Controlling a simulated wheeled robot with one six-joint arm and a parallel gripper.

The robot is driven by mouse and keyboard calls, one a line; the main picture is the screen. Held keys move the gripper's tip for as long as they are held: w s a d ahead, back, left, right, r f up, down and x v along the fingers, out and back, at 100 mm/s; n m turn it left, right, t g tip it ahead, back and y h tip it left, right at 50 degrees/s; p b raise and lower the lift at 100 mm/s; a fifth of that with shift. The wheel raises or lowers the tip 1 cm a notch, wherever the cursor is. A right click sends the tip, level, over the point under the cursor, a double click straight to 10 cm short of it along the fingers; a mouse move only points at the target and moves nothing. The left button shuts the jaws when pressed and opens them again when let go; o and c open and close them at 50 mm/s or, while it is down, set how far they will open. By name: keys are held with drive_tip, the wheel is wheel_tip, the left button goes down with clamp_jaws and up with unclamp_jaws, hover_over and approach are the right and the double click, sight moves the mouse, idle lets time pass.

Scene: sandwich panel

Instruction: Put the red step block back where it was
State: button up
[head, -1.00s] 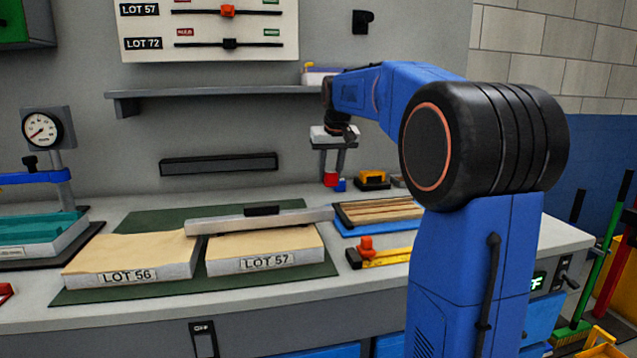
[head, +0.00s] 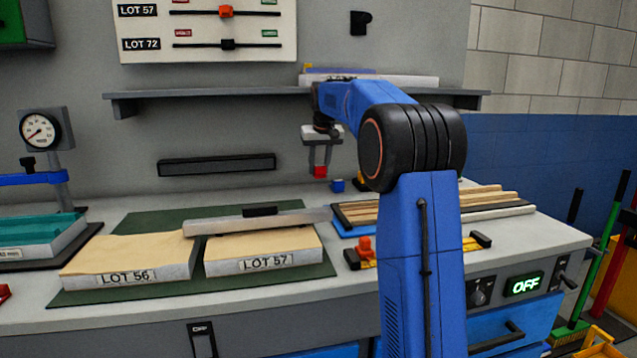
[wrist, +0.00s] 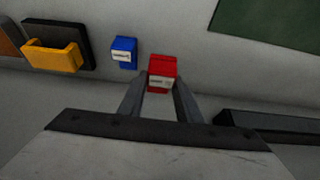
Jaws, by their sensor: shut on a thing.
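The red step block (head: 320,171) is held between the fingers of my gripper (head: 321,160), above the back of the bench. In the wrist view the red block (wrist: 162,72) sits at the tips of my gripper (wrist: 161,88), which is shut on it. A blue block (head: 337,186) stands on the bench just below and to the right of the red block. It also shows in the wrist view (wrist: 124,52), to the left of the red block and apart from it.
A yellow holder (wrist: 52,56) is beside the blue block. A shelf (head: 220,93) and a dark wall rail (head: 217,165) are behind.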

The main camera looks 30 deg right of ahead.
sight(320, 166)
drive_tip(key=shift+f, duration=1.35)
drive_tip(key=shift+s+x, duration=0.2)
drive_tip(key=shift+x, duration=1.35)
drive_tip(key=shift+f, duration=0.25)
drive_tip(key=o, duration=1)
drive_tip(key=shift+o, duration=0.2)
drive_tip(key=v, duration=1.2)
drive_tip(key=shift+r, duration=0.1)
